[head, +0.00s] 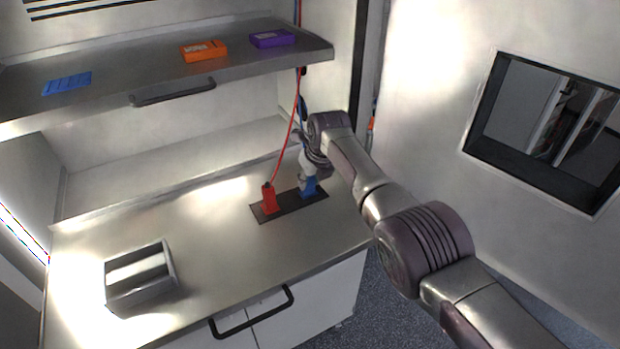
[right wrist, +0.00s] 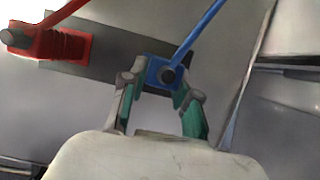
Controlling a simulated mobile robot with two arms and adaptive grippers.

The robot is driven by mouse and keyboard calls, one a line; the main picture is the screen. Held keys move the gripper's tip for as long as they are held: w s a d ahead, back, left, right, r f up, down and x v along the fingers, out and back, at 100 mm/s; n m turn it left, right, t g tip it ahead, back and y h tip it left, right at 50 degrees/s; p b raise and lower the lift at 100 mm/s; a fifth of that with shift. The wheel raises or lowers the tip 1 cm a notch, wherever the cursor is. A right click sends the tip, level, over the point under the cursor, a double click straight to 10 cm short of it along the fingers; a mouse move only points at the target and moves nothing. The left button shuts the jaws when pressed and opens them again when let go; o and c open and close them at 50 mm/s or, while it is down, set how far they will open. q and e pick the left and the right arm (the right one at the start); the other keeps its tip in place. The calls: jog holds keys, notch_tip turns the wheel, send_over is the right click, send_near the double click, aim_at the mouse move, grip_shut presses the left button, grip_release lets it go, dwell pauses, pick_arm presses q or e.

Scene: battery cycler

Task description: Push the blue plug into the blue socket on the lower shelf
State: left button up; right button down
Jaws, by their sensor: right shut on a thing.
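The blue plug (head: 308,186) is upright at the right end of a dark socket strip (head: 285,206) on the lower shelf. My right gripper (head: 306,174) comes down on it from above and is shut on it. In the right wrist view the blue plug (right wrist: 166,74) sits between the two fingertips of the gripper (right wrist: 158,88), over the strip (right wrist: 110,58). The blue socket is hidden under the plug, and I cannot tell how deep the plug sits. My left gripper is not in view.
A red plug (head: 269,199) with a red cable stands at the strip's left end. A grey open box (head: 140,275) is at the front left. An upper shelf (head: 240,68) holds blue, orange (head: 203,51) and purple (head: 272,39) items. The middle of the lower shelf is clear.

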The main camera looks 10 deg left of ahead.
jog(key=shift+r, duration=0.1)
jog(key=c, duration=0.8)
grip_release()
jog(key=shift+o, duration=0.2)
jog(key=shift+r, duration=0.1)
